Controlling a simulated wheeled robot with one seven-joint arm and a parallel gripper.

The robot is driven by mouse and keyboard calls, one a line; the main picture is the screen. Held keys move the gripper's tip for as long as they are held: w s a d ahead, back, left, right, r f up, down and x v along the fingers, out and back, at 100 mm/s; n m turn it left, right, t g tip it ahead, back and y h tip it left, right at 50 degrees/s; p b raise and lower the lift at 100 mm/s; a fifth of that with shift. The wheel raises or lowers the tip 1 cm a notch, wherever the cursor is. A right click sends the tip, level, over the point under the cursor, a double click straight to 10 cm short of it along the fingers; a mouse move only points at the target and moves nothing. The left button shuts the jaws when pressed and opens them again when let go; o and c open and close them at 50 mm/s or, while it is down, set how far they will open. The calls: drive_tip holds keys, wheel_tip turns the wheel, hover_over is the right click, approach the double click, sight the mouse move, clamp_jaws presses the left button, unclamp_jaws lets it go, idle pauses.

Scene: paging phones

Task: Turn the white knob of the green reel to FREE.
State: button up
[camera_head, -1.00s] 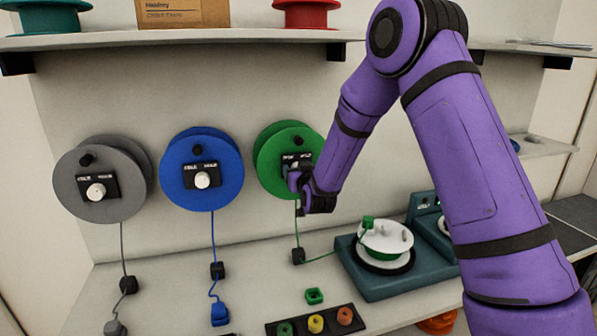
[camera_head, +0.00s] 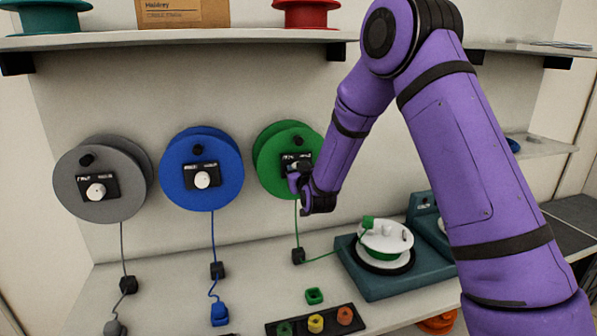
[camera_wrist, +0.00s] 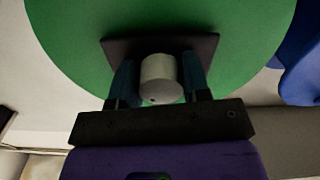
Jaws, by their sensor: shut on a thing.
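The green reel (camera_head: 276,150) hangs on the wall as the rightmost of three reels. Its black label plate (camera_head: 291,158) is partly covered by my gripper in the head view. My gripper (camera_head: 297,175) reaches the reel from the right. In the wrist view, the white knob (camera_wrist: 160,79) stands between the two fingers of my gripper (camera_wrist: 158,84), which are shut on it. The black plate (camera_wrist: 203,45) and the green disc (camera_wrist: 235,70) lie behind the knob. The knob's pointer and the FREE mark cannot be made out.
The blue reel (camera_head: 213,160) and grey reel (camera_head: 120,195) hang to the left. A green cord runs from the reel past a black block (camera_head: 298,256) to a teal turntable unit (camera_head: 375,286). Coloured pieces sit on a black strip (camera_head: 289,326). A shelf (camera_head: 230,39) runs above.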

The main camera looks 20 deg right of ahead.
drive_tip(key=n, duration=1.2)
drive_tip(key=shift+d+n, duration=0.1)
drive_tip(key=shift+n, duration=2)
drive_tip(key=o, duration=0.9)
drive_tip(key=shift+r, duration=0.1)
drive_tip(key=shift+s, duration=0.1)
